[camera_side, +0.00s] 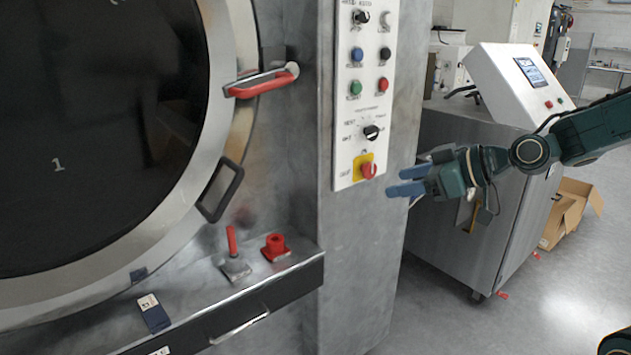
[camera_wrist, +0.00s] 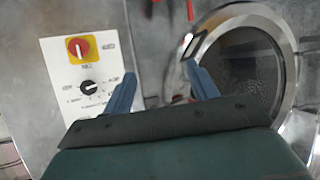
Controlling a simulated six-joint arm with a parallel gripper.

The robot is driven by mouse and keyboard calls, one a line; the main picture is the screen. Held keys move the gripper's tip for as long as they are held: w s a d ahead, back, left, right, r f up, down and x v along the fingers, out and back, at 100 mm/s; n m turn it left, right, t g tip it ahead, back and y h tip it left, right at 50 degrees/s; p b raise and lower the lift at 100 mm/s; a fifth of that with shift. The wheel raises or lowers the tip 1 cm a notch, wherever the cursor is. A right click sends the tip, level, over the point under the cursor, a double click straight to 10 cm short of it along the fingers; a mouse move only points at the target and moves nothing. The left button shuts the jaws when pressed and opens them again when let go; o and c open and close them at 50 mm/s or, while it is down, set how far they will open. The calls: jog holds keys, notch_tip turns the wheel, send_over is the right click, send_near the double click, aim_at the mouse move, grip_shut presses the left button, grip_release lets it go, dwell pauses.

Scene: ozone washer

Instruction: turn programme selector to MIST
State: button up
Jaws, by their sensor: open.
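The programme selector (camera_side: 371,132) is a black knob low on the white control panel (camera_side: 347,100). Printed labels surround it, too small to read surely in the side view. In the wrist view the selector (camera_wrist: 89,87) shows upside down, below the red and yellow switch (camera_wrist: 78,47). My gripper (camera_side: 398,180) is right of the panel's lower end, lower than the selector and apart from it. Its blue fingers are spread and empty. In the wrist view the open fingers of my gripper (camera_wrist: 162,80) point past the panel's right side, and the selector lies left of them.
The red and yellow switch (camera_side: 368,171) sits just below the selector, close to my fingers. Coloured buttons (camera_side: 356,88) and another black knob (camera_side: 361,17) are higher on the panel. The round door (camera_side: 215,130) has a red handle (camera_side: 265,82). A grey console (camera_side: 500,90) stands at right.

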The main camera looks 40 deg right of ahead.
aim_at(374, 134)
jog(key=w+d+m+t+h, duration=0.2)
jog(key=d+t, duration=0.1)
jog(key=d, duration=0.4)
jog(key=w+d+r+m+t+h, duration=0.1)
jog(key=w+d+m+t+h, duration=0.1)
jog(key=d, duration=0.5)
jog(key=shift+w+m+t, duration=0.3)
jog(key=shift+w+t, duration=0.1)
jog(key=shift+w, duration=0.35)
jog(key=shift+w, duration=0.15)
jog(key=shift+w, duration=6.75)
jog(key=c, duration=1)
jog(key=shift+o, duration=0.2)
